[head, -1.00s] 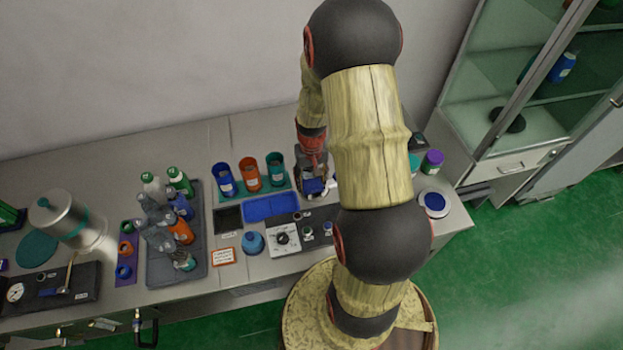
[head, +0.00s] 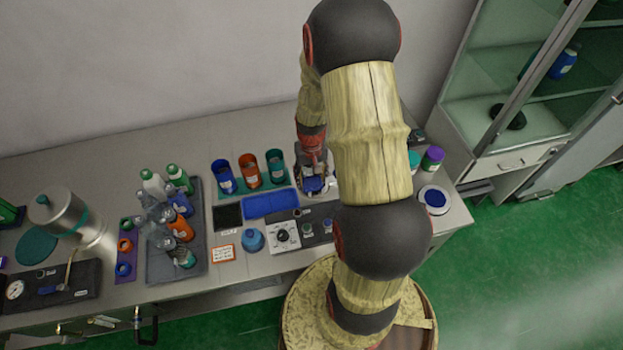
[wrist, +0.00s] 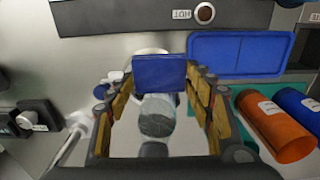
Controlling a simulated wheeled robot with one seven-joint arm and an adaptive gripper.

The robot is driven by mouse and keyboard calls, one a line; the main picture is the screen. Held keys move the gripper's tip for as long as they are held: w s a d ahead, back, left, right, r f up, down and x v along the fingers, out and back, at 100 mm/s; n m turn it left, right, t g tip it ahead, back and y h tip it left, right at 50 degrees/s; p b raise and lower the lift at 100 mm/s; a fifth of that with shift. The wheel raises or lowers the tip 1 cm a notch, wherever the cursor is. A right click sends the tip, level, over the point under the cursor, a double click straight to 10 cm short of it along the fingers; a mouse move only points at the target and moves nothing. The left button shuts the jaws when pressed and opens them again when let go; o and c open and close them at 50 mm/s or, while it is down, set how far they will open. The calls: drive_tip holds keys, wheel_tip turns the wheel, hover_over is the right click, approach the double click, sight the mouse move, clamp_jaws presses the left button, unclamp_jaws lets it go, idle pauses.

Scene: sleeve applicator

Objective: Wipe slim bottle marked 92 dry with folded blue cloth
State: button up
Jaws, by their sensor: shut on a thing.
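My gripper (head: 312,176) is low over the bench, right of the blue tray, and partly hidden by my arm. In the wrist view its fingers (wrist: 158,88) are closed on a flat blue piece that looks like the folded blue cloth (wrist: 160,70). A clear, greyish rounded thing, perhaps a bottle (wrist: 157,117), shows between the fingers behind the cloth. I cannot tell whether the cloth touches it. No mark 92 is readable. Several bottles, grey, green, blue and orange, stand in a dark tray (head: 157,268) at the left.
A blue shallow tray (head: 270,204) lies beside my gripper. Blue, orange and teal cups (head: 249,172) stand behind it. A dial box (head: 284,236) and a small blue bottle (head: 252,240) are in front. A purple-lidded jar (head: 432,158) and a round white dish (head: 434,200) stand at right.

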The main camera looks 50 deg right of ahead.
drive_tip(key=shift+r+p, duration=1.2)
drive_tip(key=shift+r, duration=0.65)
drive_tip(key=s+a+r+p, duration=0.2)
drive_tip(key=s+r+p, duration=0.1)
drive_tip(key=s+r, duration=0.1)
drive_tip(key=shift+s+a, duration=0.15)
drive_tip(key=shift+a, duration=0.2)
drive_tip(key=shift+f, duration=0.15)
